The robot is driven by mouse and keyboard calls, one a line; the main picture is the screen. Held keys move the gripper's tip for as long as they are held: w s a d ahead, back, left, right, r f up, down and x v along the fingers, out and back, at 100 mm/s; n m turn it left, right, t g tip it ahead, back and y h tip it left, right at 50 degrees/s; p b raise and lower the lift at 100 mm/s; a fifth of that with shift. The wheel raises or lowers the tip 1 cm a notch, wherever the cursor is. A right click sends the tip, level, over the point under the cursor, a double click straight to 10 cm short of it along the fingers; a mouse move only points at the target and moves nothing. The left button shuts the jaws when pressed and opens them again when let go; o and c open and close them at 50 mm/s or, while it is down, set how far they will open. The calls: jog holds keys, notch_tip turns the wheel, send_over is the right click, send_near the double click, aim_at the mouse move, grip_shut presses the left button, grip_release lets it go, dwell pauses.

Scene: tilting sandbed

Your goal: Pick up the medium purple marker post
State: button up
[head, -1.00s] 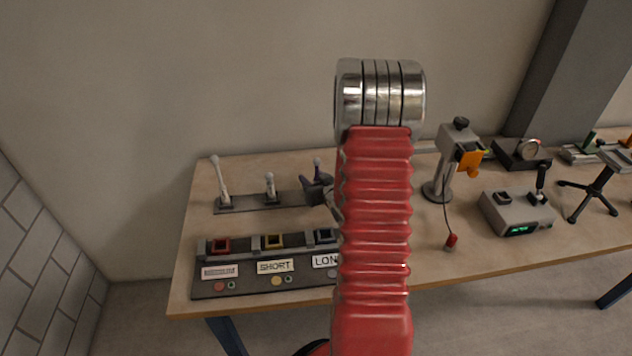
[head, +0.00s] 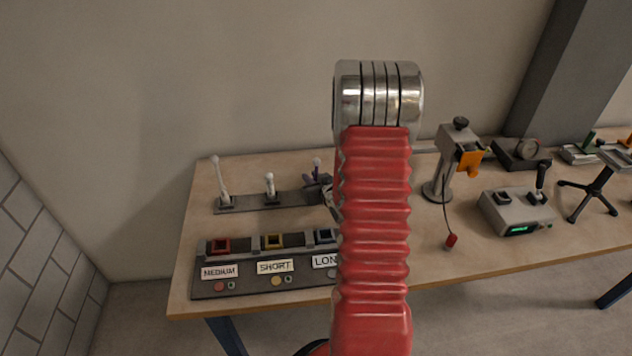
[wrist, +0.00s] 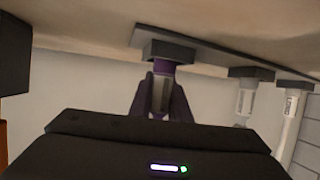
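The medium purple marker post (head: 316,164) stands at the right end of the dark rear rack (head: 243,203). In the wrist view, which is upside down, the post (wrist: 162,86) has a purple band near its dark square socket and a paler grey part. It still stands in line with that socket. My gripper (head: 319,183) is at the post, below its top in the head view. In the wrist view its dark fingers (wrist: 161,97) lie close against both sides of the post and look shut on it. Part of the gripper is hidden behind my red arm in the head view.
A tall pale post (head: 219,178) and a short one (head: 269,184) stand left on the same rack. Instruments stand to the right.

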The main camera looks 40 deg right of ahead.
grip_shut()
jog(key=shift+r, duration=0.1)
notch_tip(320, 180, up, 10)
dwell(0.7)
